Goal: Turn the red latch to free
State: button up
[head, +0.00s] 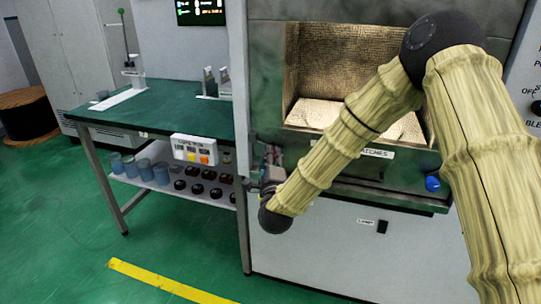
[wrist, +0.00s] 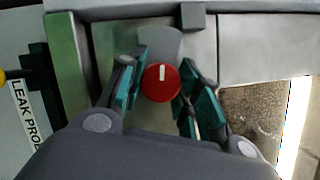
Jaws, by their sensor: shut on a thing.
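The red latch (wrist: 161,84) is a round red knob with a short white mark that points up in the wrist view. It sits on a grey metal panel, below a grey rounded plate. My gripper (wrist: 166,80) is shut on the latch, with a teal-padded finger at its left and right sides. In the head view my gripper (head: 271,172) is at the left front edge of the cabinet, mostly behind the end of my arm. The latch itself cannot be made out there.
The cabinet's open chamber (head: 325,70) has a mesh-like lining. A blue knob (head: 432,184) is at its lower right. A green-topped table (head: 175,107) stands left, with jars and dark round pieces on its lower shelf. A "LEAK PROBE"-like label (wrist: 29,118) is left of my gripper.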

jog(key=n, duration=0.1)
jog(key=n+g+p, duration=0.1)
jog(key=n+p, duration=0.1)
jog(key=shift+r+n+y, duration=0.25)
jog(key=shift+n+y, duration=0.05)
jog(key=shift+n, duration=0.1)
jog(key=n+g+p, duration=0.1)
jog(key=n+p, duration=0.1)
jog(key=n, duration=0.1)
jog(key=shift+g+p, duration=0.4)
jog(key=n+p, duration=0.1)
jog(key=n, duration=0.1)
jog(key=n+g+h+p, duration=0.1)
jog(key=p, duration=0.1)
jog(key=shift+n+g+h, duration=0.3)
jog(key=shift+n, duration=0.1)
jog(key=shift+f+n+p, duration=0.15)
jog(key=shift+n+p, duration=0.25)
jog(key=shift+p, duration=0.2)
jog(key=shift+f+h, duration=0.1)
jog(key=shift+h, duration=0.2)
jog(key=o, duration=1)
jog(key=shift+a, duration=0.1)
jog(key=shift+o, duration=0.2)
jog(key=shift+s, duration=0.1)
